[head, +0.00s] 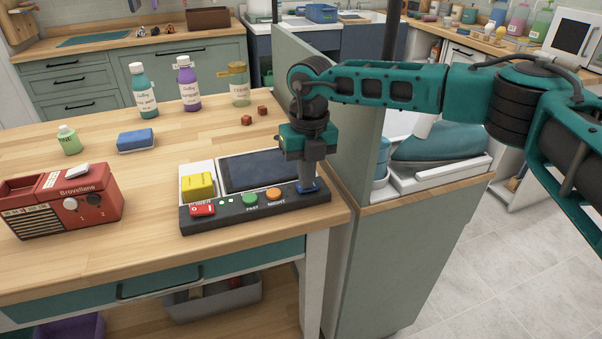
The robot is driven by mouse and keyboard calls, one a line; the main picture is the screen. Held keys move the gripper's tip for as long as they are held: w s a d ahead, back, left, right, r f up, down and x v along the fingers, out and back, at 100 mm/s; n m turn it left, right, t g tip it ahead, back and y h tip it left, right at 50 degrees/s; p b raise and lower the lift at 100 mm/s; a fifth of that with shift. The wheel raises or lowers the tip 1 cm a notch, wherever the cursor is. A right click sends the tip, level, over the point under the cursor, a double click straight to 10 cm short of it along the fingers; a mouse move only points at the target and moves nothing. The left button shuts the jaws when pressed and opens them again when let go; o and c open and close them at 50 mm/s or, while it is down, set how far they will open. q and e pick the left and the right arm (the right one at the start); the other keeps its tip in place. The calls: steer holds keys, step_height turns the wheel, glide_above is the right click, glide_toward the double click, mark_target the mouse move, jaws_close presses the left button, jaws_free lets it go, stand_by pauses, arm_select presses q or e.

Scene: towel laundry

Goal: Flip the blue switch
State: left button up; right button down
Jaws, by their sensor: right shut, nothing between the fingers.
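A black control panel (225,220) lies near the front right edge of the wooden table. It carries a red power switch (203,210), a green button (250,199), an orange button (274,192) and, at its right end, a blue switch (316,191). My right gripper (308,186) points straight down over the blue switch. It is shut and empty, with its fingertips at or just above the switch. The fingers partly hide the switch, so I cannot tell its position or whether they touch. My left gripper is not in view.
A yellow block (197,186) and a dark screen (258,170) sit behind the buttons. A red radio (62,203), blue sponge (136,138) and several bottles stand on the table. A green partition (345,130) rises just right of the gripper, with an iron (436,142) beyond.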

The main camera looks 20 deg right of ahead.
steer(key=shift+d+f, duration=0.2)
steer(key=shift+d, duration=0.25)
step_height(320, 180, up, 4)
steer(key=p, duration=0.3)
steer(key=shift+r, duration=0.15)
step_height(320, 180, up, 10)
steer(key=shift+b, duration=0.4)
